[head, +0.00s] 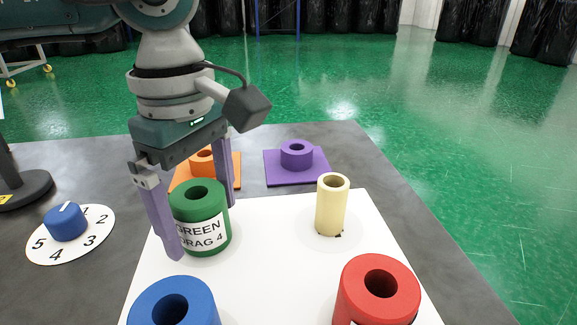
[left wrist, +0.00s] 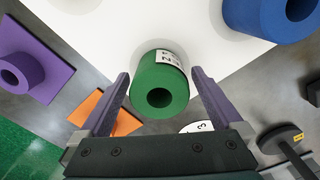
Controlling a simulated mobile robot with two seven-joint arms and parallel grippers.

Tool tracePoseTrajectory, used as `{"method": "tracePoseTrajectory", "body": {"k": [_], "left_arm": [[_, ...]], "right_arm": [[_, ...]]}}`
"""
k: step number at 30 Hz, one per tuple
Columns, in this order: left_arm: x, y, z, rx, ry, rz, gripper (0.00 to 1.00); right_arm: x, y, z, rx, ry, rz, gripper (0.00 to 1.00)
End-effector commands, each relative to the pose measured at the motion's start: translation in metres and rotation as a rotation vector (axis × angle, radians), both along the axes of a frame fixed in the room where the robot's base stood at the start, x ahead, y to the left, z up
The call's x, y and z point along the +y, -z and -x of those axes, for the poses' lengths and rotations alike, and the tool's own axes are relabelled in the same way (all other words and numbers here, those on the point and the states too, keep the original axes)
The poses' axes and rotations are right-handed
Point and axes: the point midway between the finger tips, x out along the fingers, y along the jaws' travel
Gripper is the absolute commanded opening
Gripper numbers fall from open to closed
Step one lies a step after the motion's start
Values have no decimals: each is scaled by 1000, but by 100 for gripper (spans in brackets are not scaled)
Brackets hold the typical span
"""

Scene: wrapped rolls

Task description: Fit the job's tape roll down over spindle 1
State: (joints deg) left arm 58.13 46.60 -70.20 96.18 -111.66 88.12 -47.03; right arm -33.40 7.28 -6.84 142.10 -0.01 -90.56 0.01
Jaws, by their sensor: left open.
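A green roll (head: 202,222) stands upright on the white board (head: 270,255), its label reading "GREEN DRAG 4". My left gripper (head: 203,230) is open, with its purple fingers on either side of this roll. In the left wrist view the green roll (left wrist: 160,88) lies between the open fingers (left wrist: 160,76), with gaps visible at its sides. A blue roll (head: 195,295), a red roll (head: 398,290) and a slim, tall cream tube (head: 332,210) also stand on the board. I see no number marking a spindle. My right gripper is not in view.
Behind the board, an orange ring (head: 203,168) and a purple ring (head: 297,148) sit on matching square plates. A blue knob (head: 66,226) on a numbered white dial (head: 92,238) is at left, its white mark pointing near 1. The grey tabletop is bare at right.

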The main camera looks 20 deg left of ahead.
Motion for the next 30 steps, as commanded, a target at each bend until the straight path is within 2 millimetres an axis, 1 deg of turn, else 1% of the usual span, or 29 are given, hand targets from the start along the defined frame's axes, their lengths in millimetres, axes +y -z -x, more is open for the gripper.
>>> {"method": "tracePoseTrajectory", "body": {"k": [2, 8, 30], "left_arm": [[0, 4, 0, 1, 0, 0, 100], [0, 4, 0, 0, 0, 1, 100], [0, 4, 0, 0, 0, 1, 17]], "right_arm": [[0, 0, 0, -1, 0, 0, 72], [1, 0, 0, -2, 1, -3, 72], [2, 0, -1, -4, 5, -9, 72]]}}
